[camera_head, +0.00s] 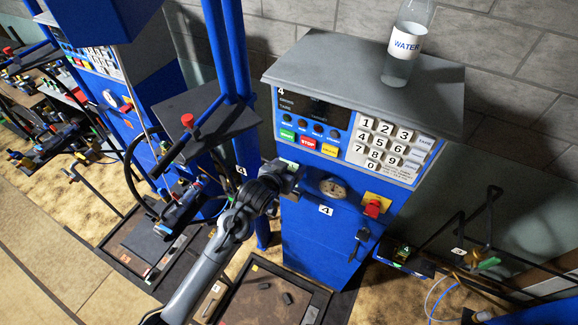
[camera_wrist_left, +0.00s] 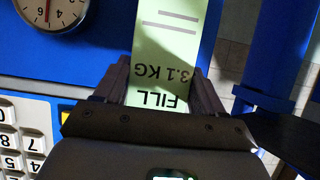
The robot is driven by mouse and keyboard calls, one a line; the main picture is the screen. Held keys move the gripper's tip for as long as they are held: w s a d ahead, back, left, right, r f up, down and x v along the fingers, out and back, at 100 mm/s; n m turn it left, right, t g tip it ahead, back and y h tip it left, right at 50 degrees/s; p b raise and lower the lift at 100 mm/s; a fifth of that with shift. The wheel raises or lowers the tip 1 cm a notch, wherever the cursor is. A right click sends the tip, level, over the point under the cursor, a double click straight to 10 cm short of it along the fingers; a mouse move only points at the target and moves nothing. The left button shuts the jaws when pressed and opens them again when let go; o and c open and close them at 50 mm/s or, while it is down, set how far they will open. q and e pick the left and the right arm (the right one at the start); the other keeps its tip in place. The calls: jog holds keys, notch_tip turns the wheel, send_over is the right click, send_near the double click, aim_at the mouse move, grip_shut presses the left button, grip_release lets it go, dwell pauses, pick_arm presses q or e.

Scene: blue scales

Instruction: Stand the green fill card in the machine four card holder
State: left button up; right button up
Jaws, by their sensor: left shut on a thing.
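The pale green fill card (camera_wrist_left: 170,50), marked "FILL 3.1 KG", is held between the fingers of my left gripper (camera_wrist_left: 162,85) in the left wrist view. The text appears upside down there, and the card reaches past the top edge of the picture. In the head view my left gripper (camera_head: 288,178) is at the left front of blue machine four (camera_head: 320,240), below the green START button. The card is largely hidden by the gripper there. I cannot make out machine four's card holder. My right gripper is not in view.
A keypad (camera_head: 387,143), a round dial (camera_head: 333,187) and a red knob (camera_head: 372,208) are on machine four's front. A water bottle (camera_head: 404,55) stands on its grey top. A blue post (camera_head: 243,100) rises close left of my gripper. A tray (camera_head: 225,312) lies below.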

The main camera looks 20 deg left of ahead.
pick_arm(q)
jog(key=shift+f+b, duration=0.85)
jog(key=shift+f, duration=1)
jog(key=shift+f+b, duration=0.5)
jog(key=shift+f, duration=0.85)
jog(key=shift+f, duration=0.55)
jog(key=shift+f+b, duration=0.35)
jog(key=shift+f, duration=0.05)
jog(key=o, duration=1.1)
